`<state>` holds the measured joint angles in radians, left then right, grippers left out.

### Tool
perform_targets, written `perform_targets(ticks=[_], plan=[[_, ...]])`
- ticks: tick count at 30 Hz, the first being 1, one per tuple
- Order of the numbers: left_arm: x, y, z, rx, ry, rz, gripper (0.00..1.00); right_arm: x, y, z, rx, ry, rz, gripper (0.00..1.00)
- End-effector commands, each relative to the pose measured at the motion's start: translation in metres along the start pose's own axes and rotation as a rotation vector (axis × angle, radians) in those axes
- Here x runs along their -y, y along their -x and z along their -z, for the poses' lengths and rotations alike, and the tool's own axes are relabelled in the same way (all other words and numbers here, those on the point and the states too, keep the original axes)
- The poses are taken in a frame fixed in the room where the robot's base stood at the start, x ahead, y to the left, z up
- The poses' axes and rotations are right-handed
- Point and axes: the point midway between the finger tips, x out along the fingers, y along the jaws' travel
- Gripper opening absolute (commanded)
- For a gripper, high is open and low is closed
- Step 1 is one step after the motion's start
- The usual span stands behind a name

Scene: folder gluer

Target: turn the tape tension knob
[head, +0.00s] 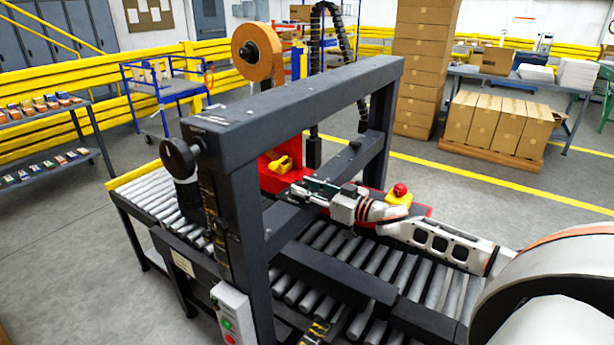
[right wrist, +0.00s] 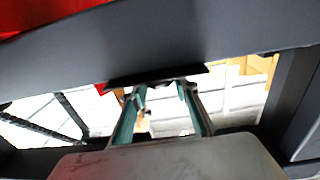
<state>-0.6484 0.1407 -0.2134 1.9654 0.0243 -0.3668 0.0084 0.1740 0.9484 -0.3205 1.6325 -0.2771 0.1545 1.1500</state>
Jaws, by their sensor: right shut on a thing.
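A red tape head (head: 272,181) sits inside the dark frame of the machine, with a yellow knob-like part (head: 283,163) on its face. My right gripper (head: 304,190) reaches in from the right, low beside the tape head and under the top beam. In the right wrist view, its two greenish fingers (right wrist: 162,92) stand a little apart and end at a flat dark part (right wrist: 155,77). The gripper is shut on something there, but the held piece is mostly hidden. I cannot tell which knob is the tension knob. My left gripper is not in view.
The top beam (head: 290,100) and posts of the machine frame crowd my right arm. A tape roll (head: 257,52) stands above the beam. A black handwheel (head: 182,157) sticks out at left. Conveyor rollers (head: 340,262) lie below. A red-topped button (head: 399,191) is near my wrist.

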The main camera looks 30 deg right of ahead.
Motion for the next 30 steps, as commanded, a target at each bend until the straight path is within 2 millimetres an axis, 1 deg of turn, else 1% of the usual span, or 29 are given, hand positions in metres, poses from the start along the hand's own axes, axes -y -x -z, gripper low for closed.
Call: perform_targets(ticks=[1,2,7,9,11,15,24,30], plan=[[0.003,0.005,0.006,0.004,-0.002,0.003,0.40,0.003,0.000,0.003,-0.001,-0.008,-0.032,0.08],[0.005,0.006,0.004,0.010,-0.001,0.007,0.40,0.004,0.000,0.003,-0.002,-0.007,-0.053,0.08],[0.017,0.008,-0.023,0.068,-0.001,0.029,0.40,0.005,-0.001,0.002,-0.005,-0.009,-0.176,0.08],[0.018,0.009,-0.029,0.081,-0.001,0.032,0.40,0.006,-0.001,0.001,-0.005,-0.010,-0.226,0.08],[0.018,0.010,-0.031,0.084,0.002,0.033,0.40,0.006,-0.001,0.001,-0.006,-0.010,-0.266,0.08],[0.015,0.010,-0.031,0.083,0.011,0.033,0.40,0.007,-0.002,0.001,-0.006,-0.009,-0.357,0.08],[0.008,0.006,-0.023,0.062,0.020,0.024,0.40,0.009,-0.003,0.000,-0.006,-0.010,-0.535,0.08],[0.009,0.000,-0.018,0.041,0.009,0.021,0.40,0.010,-0.004,0.000,-0.006,-0.007,-0.632,0.08]])
